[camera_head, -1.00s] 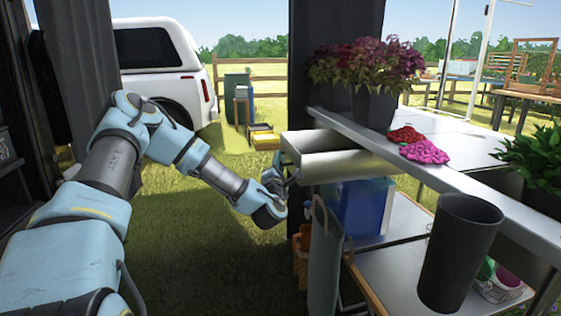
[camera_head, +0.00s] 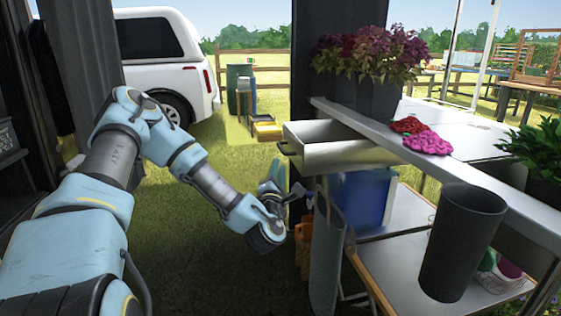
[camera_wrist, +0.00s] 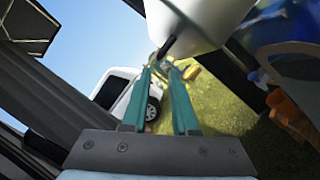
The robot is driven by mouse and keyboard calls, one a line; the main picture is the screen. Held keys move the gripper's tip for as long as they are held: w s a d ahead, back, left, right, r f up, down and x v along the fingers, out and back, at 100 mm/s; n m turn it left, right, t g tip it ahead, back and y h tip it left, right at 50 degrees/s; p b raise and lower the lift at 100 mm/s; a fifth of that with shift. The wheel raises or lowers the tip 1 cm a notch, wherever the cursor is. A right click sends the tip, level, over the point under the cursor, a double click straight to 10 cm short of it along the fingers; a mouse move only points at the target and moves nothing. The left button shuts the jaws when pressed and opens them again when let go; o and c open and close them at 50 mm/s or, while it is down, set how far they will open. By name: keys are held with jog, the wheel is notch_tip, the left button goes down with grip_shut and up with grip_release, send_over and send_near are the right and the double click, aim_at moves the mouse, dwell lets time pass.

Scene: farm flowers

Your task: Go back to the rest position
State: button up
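My gripper (camera_head: 284,190) is on the near left side of the pulled-out metal drawer (camera_head: 345,155), a little below its dark handle (camera_head: 287,149). In the wrist view, the two teal fingers of my gripper (camera_wrist: 160,72) stand apart with nothing held between them, so it is open. The drawer's pale front (camera_wrist: 195,22) and its dark handle (camera_wrist: 168,46) show just beyond the fingertips. In the head view the gripper appears apart from the handle. The drawer stands open under the table top.
A tall dark cylinder (camera_head: 462,240) stands on the lower shelf (camera_head: 400,272). A blue container (camera_head: 362,198) is under the drawer. Red and pink flower heads (camera_head: 425,143) lie on the table top. A dark post (camera_head: 330,60) stands behind the drawer. Grass at centre left is clear.

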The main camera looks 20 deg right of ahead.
jog(key=shift+s+a+f, duration=0.1)
jog(key=shift+s+a, duration=0.2)
jog(key=shift+s, duration=0.25)
jog(key=shift+d, duration=0.1)
jog(key=a+f+m+g+y, duration=0.2)
jog(key=a+f+m+g, duration=0.65)
jog(key=m, duration=0.85)
jog(key=s+a+r+m+g+y, duration=0.1)
jog(key=s+a+r+g+y, duration=0.3)
jog(key=s+a, duration=0.5)
jog(key=s+a+r+m+g+y, duration=0.2)
jog(key=s+a+r+g+y, duration=0.3)
jog(key=a, duration=0.9)
notch_tip(320, 180, up, 22)
jog(key=s+h+p, duration=0.1)
jog(key=h+p, duration=0.1)
jog(key=p, duration=2)
jog(key=shift+f+t, duration=0.25)
jog(key=shift+t, duration=0.2)
